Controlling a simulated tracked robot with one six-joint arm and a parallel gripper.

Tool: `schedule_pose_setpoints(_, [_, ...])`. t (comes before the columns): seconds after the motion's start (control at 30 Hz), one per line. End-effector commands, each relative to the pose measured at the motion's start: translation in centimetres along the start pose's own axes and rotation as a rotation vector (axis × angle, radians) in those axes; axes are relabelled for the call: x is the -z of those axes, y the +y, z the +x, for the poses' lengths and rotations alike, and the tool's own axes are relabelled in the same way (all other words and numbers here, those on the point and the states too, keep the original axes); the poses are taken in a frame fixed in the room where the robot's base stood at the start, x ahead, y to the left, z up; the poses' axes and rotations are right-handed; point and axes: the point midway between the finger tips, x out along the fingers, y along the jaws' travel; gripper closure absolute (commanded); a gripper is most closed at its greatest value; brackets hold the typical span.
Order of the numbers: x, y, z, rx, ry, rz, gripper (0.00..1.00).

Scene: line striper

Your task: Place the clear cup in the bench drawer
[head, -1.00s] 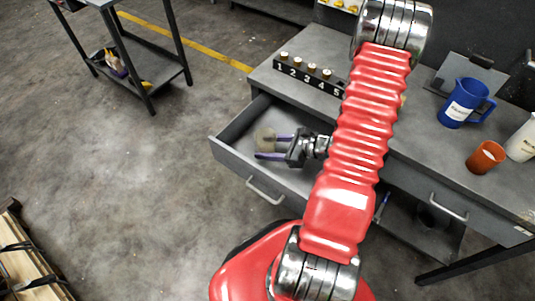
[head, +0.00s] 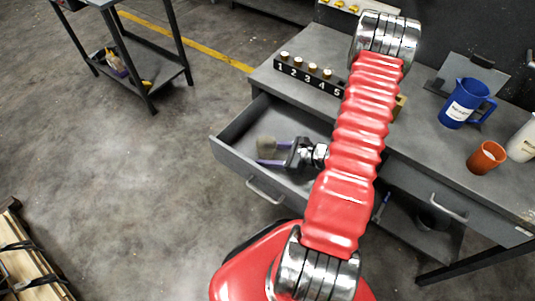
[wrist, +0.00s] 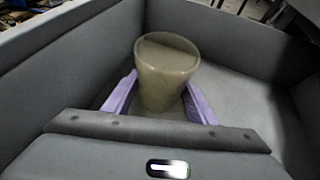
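The clear cup (wrist: 167,75), which looks cloudy and beige, is inside the pulled-out bench drawer (wrist: 235,45). The cup also shows in the head view (head: 266,143), near the front end of the open drawer (head: 227,157). My gripper (wrist: 160,88) has its two purple fingers on either side of the cup, close against its walls. In the head view my gripper (head: 268,153) reaches low into the drawer from the right. The cup looks near upright. Its base is partly hidden, so I cannot tell whether it touches the drawer floor.
On the bench top are a numbered rack (head: 308,76), a blue pitcher (head: 463,102), an orange cup (head: 486,157) and a white container (head: 523,140). The drawer walls stand close around my gripper. The drawer floor beside the cup looks clear.

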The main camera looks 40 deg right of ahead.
Motion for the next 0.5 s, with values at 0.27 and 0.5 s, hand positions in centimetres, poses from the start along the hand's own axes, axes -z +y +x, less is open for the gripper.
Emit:
schedule_pose_setpoints(0.27, [-0.02, -0.02, -0.03, 0.000, 0.000, 0.000, 0.31])
schedule_pose_setpoints(0.5, [-0.07, -0.03, -0.05, 0.001, 0.000, 0.000, 0.31])
